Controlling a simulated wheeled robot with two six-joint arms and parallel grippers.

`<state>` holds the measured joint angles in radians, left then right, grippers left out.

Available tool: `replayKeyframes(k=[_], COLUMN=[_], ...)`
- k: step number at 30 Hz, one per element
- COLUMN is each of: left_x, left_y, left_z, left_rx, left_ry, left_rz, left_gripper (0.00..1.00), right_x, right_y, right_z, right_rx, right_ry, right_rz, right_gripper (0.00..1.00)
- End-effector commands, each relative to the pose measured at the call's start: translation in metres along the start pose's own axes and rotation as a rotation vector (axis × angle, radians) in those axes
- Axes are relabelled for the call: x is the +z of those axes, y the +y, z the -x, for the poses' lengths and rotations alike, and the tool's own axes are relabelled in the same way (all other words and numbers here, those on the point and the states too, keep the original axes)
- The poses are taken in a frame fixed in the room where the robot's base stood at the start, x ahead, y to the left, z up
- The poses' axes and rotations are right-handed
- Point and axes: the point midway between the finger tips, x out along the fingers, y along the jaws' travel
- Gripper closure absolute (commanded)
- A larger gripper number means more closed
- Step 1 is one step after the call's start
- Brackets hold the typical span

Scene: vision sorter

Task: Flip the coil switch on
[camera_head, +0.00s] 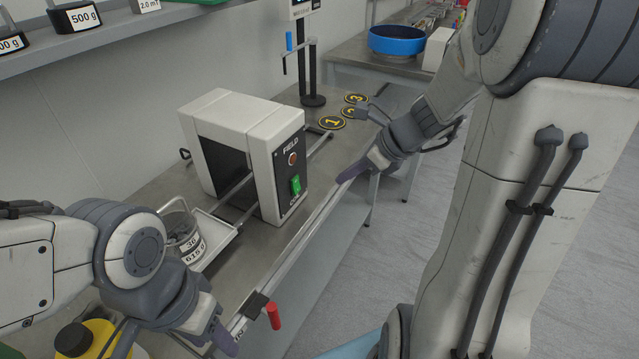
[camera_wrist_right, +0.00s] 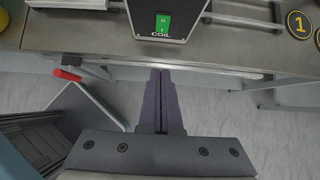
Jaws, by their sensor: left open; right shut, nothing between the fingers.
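The coil switch (camera_head: 296,185) is a green rocker low on the dark FIELD panel of a white arch-shaped machine (camera_head: 262,115). An orange-red round lamp (camera_head: 292,158) sits above it. In the right wrist view the switch (camera_wrist_right: 163,24) shows at the top, above the word COIL; I cannot tell which side is pressed. My right gripper (camera_head: 343,178) is shut and empty, in front of the panel and apart from it. In the right wrist view its fingers (camera_wrist_right: 160,73) point toward the panel, below the switch. My left gripper (camera_head: 222,338) is open near the bench's front edge.
A red handle (camera_head: 273,315) juts from the bench front. Numbered yellow-ringed discs (camera_head: 332,122) lie beyond the machine. A blue bowl (camera_head: 396,40) stands farther back.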

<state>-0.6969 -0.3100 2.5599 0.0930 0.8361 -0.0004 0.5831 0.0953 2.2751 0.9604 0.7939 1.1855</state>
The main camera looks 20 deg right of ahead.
Motion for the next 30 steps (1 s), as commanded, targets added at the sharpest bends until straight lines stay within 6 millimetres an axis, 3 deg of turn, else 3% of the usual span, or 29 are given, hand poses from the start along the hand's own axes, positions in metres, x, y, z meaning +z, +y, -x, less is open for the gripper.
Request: replayKeyframes(k=[5, 15, 22, 30], left_x=[0.0, 0.002, 0.001, 0.001], left_y=[-0.001, -0.002, -0.002, -0.002], left_z=[-0.008, -0.029, -0.022, -0.022], left_rx=[0.0, 0.0, 0.0, 0.0], left_ry=[0.0, 0.0, 0.0, 0.0], left_rz=[0.0, 0.0, 0.0, 0.0], left_gripper=[0.5, 0.5, 0.5, 0.5], right_x=[-0.003, -0.004, 0.021, 0.027], right_y=[0.001, 0.0, 0.0, -0.001], right_z=[-0.027, -0.099, -0.118, -0.124], right_rx=[0.005, 0.003, 0.001, -0.001], right_ry=[0.003, 0.003, 0.001, 0.001], right_rz=[-0.001, -0.001, 0.0, -0.002], right_gripper=[1.0, 1.0, 1.0, 1.0])
